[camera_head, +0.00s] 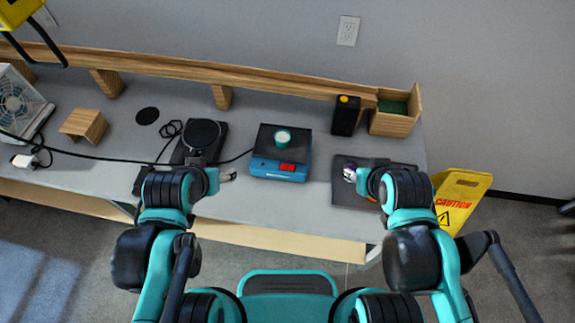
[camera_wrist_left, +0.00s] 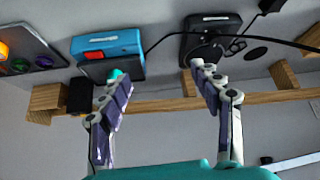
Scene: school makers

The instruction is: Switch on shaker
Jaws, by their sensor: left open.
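The shaker (camera_head: 265,168) is a blue box with a black top plate and a red switch (camera_head: 287,167) on its front face. A small teal-and-white round item (camera_head: 283,138) sits on top. The shaker also shows at upper left in the left wrist view (camera_wrist_left: 122,43), with its red switch (camera_wrist_left: 97,55). My left gripper (camera_head: 230,175) is just left of the shaker, apart from it. Its fingers are spread and empty in the left wrist view (camera_wrist_left: 156,72). My right gripper (camera_head: 362,176) is over the dark panel, right of the shaker; its fingers are mostly hidden.
A black round-plated device (camera_head: 203,134) stands left of the shaker, with cables around it. The dark panel (camera_head: 342,196) lies at right. A black box (camera_head: 345,120), wooden bin (camera_head: 395,123) and wooden shelf rail (camera_head: 160,70) line the back. A yellow caution sign (camera_head: 462,187) stands at right.

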